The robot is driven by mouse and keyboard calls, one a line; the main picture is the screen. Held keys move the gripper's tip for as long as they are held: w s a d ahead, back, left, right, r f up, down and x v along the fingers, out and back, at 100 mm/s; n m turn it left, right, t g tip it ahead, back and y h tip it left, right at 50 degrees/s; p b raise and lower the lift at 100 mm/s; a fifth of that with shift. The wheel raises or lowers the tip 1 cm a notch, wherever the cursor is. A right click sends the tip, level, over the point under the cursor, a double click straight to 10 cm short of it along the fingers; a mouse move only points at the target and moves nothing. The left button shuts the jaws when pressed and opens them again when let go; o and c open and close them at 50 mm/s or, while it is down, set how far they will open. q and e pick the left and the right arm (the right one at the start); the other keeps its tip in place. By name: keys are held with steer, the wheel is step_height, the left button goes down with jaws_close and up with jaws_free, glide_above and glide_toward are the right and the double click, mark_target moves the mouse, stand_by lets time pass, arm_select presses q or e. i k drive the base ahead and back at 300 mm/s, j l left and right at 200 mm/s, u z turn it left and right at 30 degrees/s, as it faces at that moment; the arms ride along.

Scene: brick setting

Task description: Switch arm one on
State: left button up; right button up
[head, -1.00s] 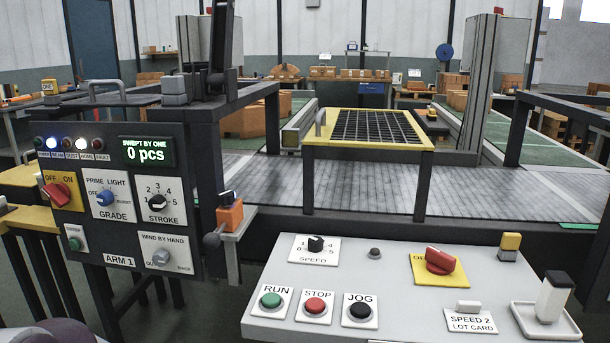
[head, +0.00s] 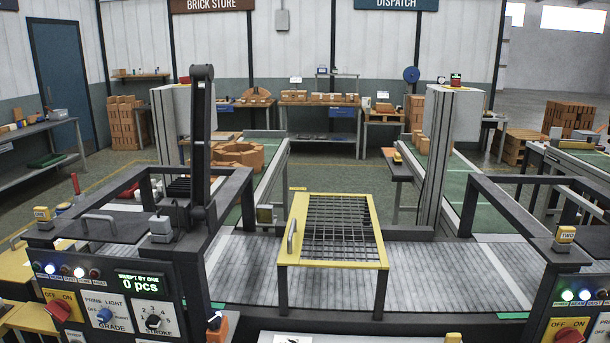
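The arm one panel (head: 108,300) stands at the lower left of the head view, under the yellow ONE tag (head: 42,213). Its red OFF/ON switch (head: 58,311) sits on a yellow plate; I cannot tell for certain which way it points. The green display (head: 139,282) reads 0 pcs. The black sweeping arm (head: 201,140) stands upright behind the panel. The panel's lower part is cut off by the frame. Neither gripper is in view.
A second panel (head: 580,300) with a TWO tag (head: 565,234) and a red switch (head: 568,335) is at the lower right; its green and blue lamps are lit. A yellow-framed grate (head: 335,257) stands over the grey conveyor (head: 430,270) between them. The console's top edge shows at the bottom.

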mark_target(59, 310)
steer(key=u, duration=1.5)
steer(key=i+j+z, duration=0.35)
steer(key=j, duration=0.25)
steer(key=i+j+z, duration=0.15)
steer(key=i+j, duration=0.2)
steer(key=i+j+z, duration=0.2)
steer(key=j, duration=0.2)
steer(key=i+j+z, duration=0.15)
steer(key=j, duration=0.25)
steer(key=i+j+z, duration=0.2)
steer(key=j, duration=0.2)
steer(key=k, duration=0.1)
